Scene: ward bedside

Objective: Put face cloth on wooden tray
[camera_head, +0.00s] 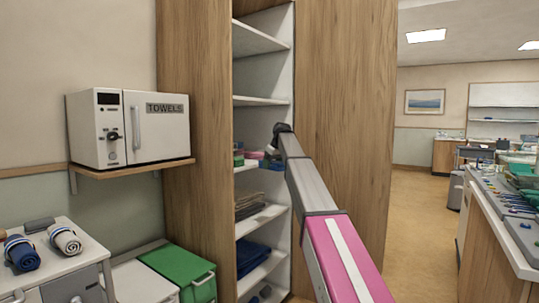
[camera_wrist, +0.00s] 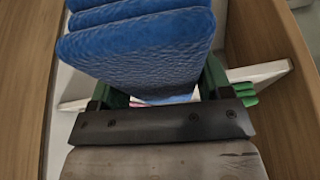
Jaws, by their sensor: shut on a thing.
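A thick blue folded cloth (camera_wrist: 140,50) fills the upper middle of the wrist view, with its layers showing. My gripper (camera_wrist: 160,88) is shut on this cloth; the cloth covers most of the space between the fingers. In the head view my arm reaches into the open cupboard, at the shelf with colored folded cloths (camera_head: 252,157) in green, pink and blue. The gripper itself is mostly hidden there behind my arm. I cannot tell from the label or shape whether the held cloth is the face cloth. No wooden tray can be made out in either view.
The tall wooden cupboard's side panels (camera_head: 195,120) stand close on both sides of the shelves. Brown cloths (camera_head: 248,205) and dark blue cloths (camera_head: 252,255) lie on lower shelves. A towel warmer (camera_head: 130,128) and a cart with rolled towels (camera_head: 66,240) stand at left.

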